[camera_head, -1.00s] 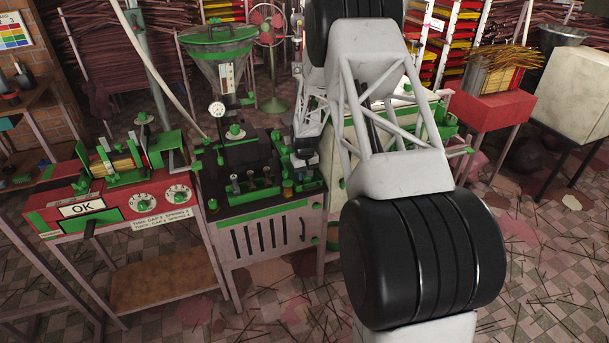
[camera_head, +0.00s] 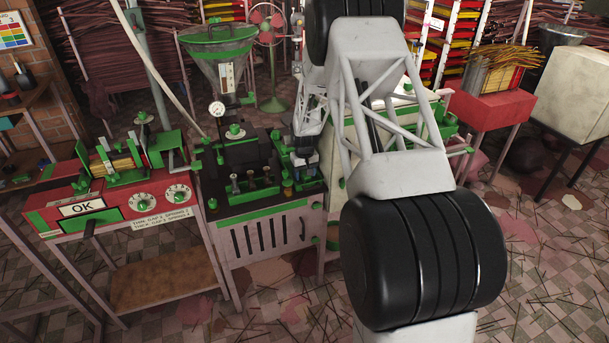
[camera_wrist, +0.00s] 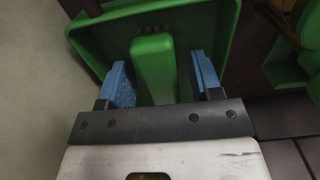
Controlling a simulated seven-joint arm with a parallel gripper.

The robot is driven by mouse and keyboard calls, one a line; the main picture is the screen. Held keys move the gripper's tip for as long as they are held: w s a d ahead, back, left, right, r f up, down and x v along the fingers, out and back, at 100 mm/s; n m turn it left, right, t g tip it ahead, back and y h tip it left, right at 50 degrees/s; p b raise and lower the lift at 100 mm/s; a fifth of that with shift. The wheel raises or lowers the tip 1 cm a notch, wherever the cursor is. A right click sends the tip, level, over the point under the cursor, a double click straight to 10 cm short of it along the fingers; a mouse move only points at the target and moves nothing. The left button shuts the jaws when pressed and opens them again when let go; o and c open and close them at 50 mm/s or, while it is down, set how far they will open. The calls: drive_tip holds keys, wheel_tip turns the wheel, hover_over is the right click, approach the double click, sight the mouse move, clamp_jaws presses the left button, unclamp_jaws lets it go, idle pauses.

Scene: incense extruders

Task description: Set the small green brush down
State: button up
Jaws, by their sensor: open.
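The small green brush (camera_wrist: 153,75) lies between my gripper's jaws in the wrist view, over a green tray (camera_wrist: 88,42) with a raised rim. A row of small dark spots shows at the brush's far end. My gripper (camera_wrist: 162,84) is open, with blue pads on both sides of the brush. A gap shows at the right pad; the left pad is very near the brush, and I cannot tell if it touches. The brush seems to rest in the tray. In the head view my gripper (camera_head: 303,165) is small, at the right side of the dark bench top; the brush cannot be made out there.
A dark bench (camera_head: 265,205) with green-edged trays and small upright parts lies left of my gripper. A hopper (camera_head: 222,65) and a gauge (camera_head: 217,109) rise behind. A red machine (camera_head: 90,215) marked OK stands further left. Green parts (camera_wrist: 290,70) sit close right in the wrist view.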

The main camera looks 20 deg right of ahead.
sight(304, 172)
wheel_tip(304, 172, up, 12)
drive_tip(key=shift+f, duration=0.2)
idle(0.4)
drive_tip(key=shift+r, duration=0.1)
idle(0.4)
drive_tip(key=s+a+r+t, duration=0.1)
drive_tip(key=s+a+r, duration=0.4)
drive_tip(key=s+r, duration=0.65)
drive_tip(key=s+a+r, duration=0.6)
drive_tip(key=s+r, duration=0.5)
drive_tip(key=s, duration=0.2)
drive_tip(key=s+a+r, duration=0.1)
drive_tip(key=s+a, duration=0.2)
drive_tip(key=s, duration=1.2)
drive_tip(key=s+a+r+t, duration=0.1)
drive_tip(key=s+a+r, duration=0.1)
drive_tip(key=s, duration=1.3)
drive_tip(key=shift+s+a+t, duration=0.25)
drive_tip(key=shift+a+t, duration=0.05)
drive_tip(key=shift+a, duration=0.1)
